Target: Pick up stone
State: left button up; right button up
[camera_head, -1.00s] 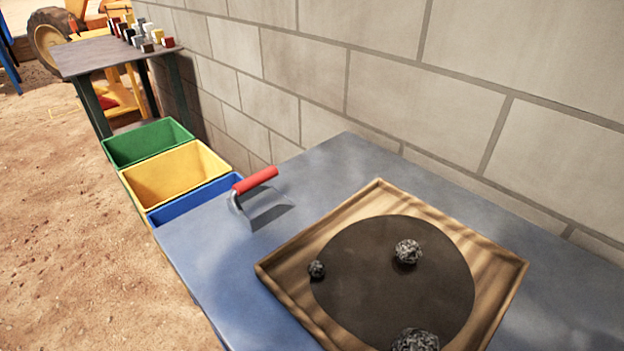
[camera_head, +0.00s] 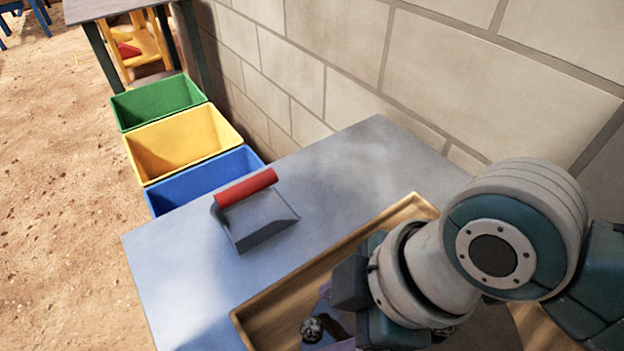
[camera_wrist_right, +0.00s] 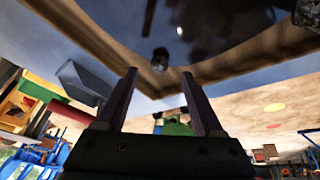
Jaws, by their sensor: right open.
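A small dark speckled stone (camera_head: 312,329) lies in the wooden tray (camera_head: 285,293) at the bottom of the head view, near my right gripper. In the right wrist view the small stone (camera_wrist_right: 160,57) shows beyond and between the two fingertips, close to the tray's corner. My right gripper (camera_wrist_right: 160,76) is open with nothing between its fingers. In the head view my right arm covers most of the tray. Part of a larger stone (camera_wrist_right: 307,12) shows at the wrist view's upper right corner. My left gripper is not in view.
A red-handled metal scoop (camera_head: 245,190) lies on the blue-grey table (camera_head: 180,260) left of the tray. Blue (camera_head: 205,185), yellow (camera_head: 175,145) and green (camera_head: 155,103) bins stand beyond the table's left end. A block wall (camera_head: 470,90) runs behind the table.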

aim_at(319, 326)
jog(key=x, duration=0.3)
jog(key=shift+f+b, duration=0.35)
jog(key=shift+b, duration=0.05)
jog(key=shift+d, duration=0.1)
grip_shut()
